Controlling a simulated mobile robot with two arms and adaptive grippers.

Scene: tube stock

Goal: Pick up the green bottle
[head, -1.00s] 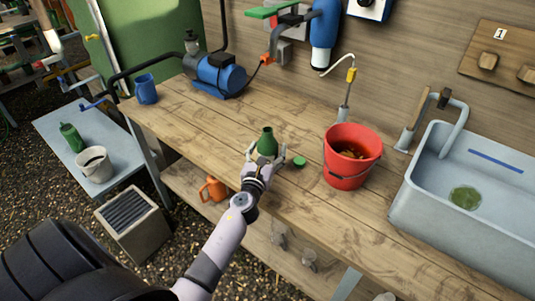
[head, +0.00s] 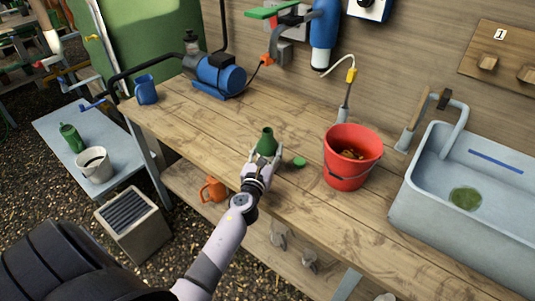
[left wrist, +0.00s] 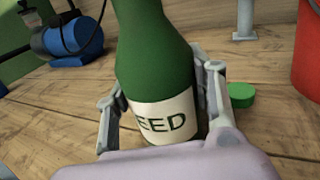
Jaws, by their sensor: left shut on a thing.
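The green bottle (head: 267,142) stands on the wooden workbench, its neck uncapped in the head view. In the left wrist view the bottle (left wrist: 155,60) fills the middle, with a pale label reading "EED"; it looks slightly tilted there. My left gripper (head: 262,158) has its fingers on both sides of the bottle's lower body and is shut on it. The fingers also show in the left wrist view (left wrist: 163,105). A green cap (head: 299,162) lies on the bench just right of the bottle. My right gripper is not in view.
A red bucket (head: 350,172) stands right of the bottle, with a grey sink (head: 420,205) beyond it. A blue pump (head: 218,75) and blue mug (head: 146,89) are at the left. The bench (head: 200,125) between mug and bottle is clear. Another green bottle (head: 71,137) stands on a low side table.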

